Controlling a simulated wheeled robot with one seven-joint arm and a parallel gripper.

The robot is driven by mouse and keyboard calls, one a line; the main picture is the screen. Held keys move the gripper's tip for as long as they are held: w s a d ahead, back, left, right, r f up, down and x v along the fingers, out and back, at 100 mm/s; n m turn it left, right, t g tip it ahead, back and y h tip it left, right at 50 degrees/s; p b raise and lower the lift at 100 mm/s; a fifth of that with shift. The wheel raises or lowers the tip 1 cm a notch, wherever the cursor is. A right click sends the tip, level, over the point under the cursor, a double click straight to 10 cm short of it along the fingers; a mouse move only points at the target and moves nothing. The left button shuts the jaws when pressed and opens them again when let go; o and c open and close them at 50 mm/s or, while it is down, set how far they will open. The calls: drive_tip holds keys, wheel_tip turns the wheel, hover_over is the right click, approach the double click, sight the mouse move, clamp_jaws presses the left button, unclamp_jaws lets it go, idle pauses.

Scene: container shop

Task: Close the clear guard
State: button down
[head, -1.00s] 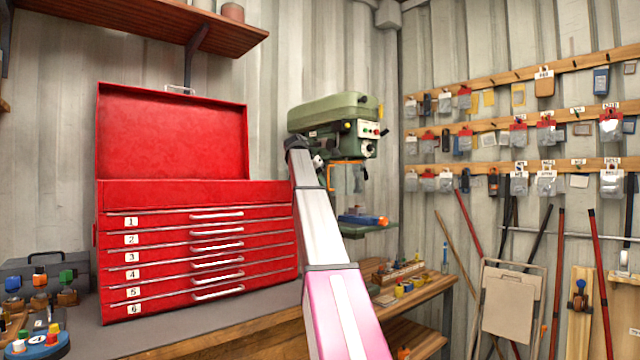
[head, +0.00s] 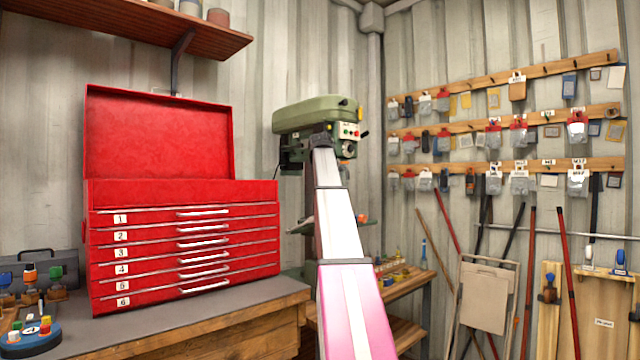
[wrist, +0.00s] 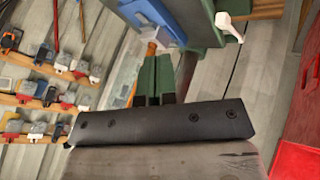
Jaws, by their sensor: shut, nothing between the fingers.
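The green drill press (head: 318,115) stands behind the bench, past the red chest. In the head view my arm covers most of its spindle area, and I cannot make out the clear guard there. In the wrist view a pale see-through pane (wrist: 122,84), which looks like the clear guard, is just left of my gripper (wrist: 156,62). The gripper's two dark green fingers are together and empty. Whether they touch the pane I cannot tell. Beyond the fingers are a blue vise (wrist: 152,14) and a small orange part (wrist: 151,48).
The red tool chest (head: 185,245), lid up, stands on the workbench (head: 235,318) left of my arm. A lower wooden bench (head: 415,300) is to the right. Pegboard rails (head: 500,125) with hanging packets line the right wall. A shelf (head: 110,25) is at upper left.

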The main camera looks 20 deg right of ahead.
drive_tip(key=w+d+n+t+y, duration=0.1)
drive_tip(key=w+d+n+y, duration=0.1)
drive_tip(key=d+n+y, duration=0.5)
drive_tip(key=w+d+n+t+y, duration=0.1)
drive_tip(key=w+d+n, duration=0.1)
drive_tip(key=d+n, duration=0.65)
drive_tip(key=w+d+m, duration=0.2)
drive_tip(key=w+d, duration=0.4)
drive_tip(key=w, duration=0.2)
drive_tip(key=shift+d, duration=0.35)
